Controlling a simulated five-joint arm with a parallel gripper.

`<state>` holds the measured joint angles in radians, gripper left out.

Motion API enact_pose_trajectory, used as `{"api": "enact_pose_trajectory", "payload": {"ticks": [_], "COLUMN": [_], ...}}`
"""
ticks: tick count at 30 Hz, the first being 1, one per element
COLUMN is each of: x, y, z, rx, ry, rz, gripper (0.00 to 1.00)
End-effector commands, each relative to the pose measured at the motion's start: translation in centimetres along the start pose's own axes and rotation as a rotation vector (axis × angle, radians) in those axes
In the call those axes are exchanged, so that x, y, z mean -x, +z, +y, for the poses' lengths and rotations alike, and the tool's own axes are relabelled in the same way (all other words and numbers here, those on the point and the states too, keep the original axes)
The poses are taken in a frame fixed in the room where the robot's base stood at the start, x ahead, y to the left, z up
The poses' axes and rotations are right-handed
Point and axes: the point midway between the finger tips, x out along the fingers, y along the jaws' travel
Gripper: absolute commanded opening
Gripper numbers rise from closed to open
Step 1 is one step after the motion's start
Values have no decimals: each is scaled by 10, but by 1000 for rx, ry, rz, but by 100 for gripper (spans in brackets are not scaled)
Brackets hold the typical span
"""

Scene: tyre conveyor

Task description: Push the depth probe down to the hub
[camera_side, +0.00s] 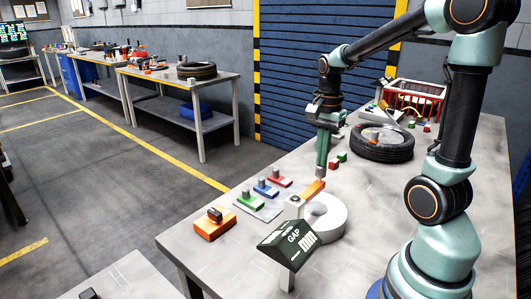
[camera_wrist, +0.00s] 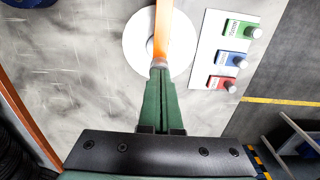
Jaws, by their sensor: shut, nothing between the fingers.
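My gripper (camera_side: 321,172) is shut and empty, pointing down over the near bench. Its fingertips are right above or touching a small grey piece at the end of an orange bar (camera_side: 312,191), which seems to be the depth probe; I cannot tell whether they touch. The bar reaches over a thick white ring (camera_side: 332,221), which may be the hub. In the wrist view the shut fingers (camera_wrist: 158,72) end at the orange bar (camera_wrist: 164,25), with the white ring (camera_wrist: 137,48) behind it. The ring's centre is partly hidden.
A dark GAP display (camera_side: 289,243) stands in front of the ring. A white plate (camera_side: 258,208) carries green, blue and red blocks with grey knobs. An orange block (camera_side: 213,228) lies at left. A tyre (camera_side: 383,152) and a red basket (camera_side: 430,98) stand behind.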

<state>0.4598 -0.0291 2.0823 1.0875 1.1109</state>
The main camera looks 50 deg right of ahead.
Motion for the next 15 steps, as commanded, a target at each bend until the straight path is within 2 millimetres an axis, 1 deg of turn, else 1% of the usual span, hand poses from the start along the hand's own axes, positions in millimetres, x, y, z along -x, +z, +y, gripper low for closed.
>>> {"api": "enact_pose_trajectory", "payload": {"ticks": [1,3,6,15], "x": [-10,-21,-32,-37], "y": [0,0,0,1], "z": [1,1,1,2], "rx": [0,0,0,0], "ry": [6,5,4,6], "rz": [-3,-3,-2,-3], "gripper": [0,0,0,0]}}
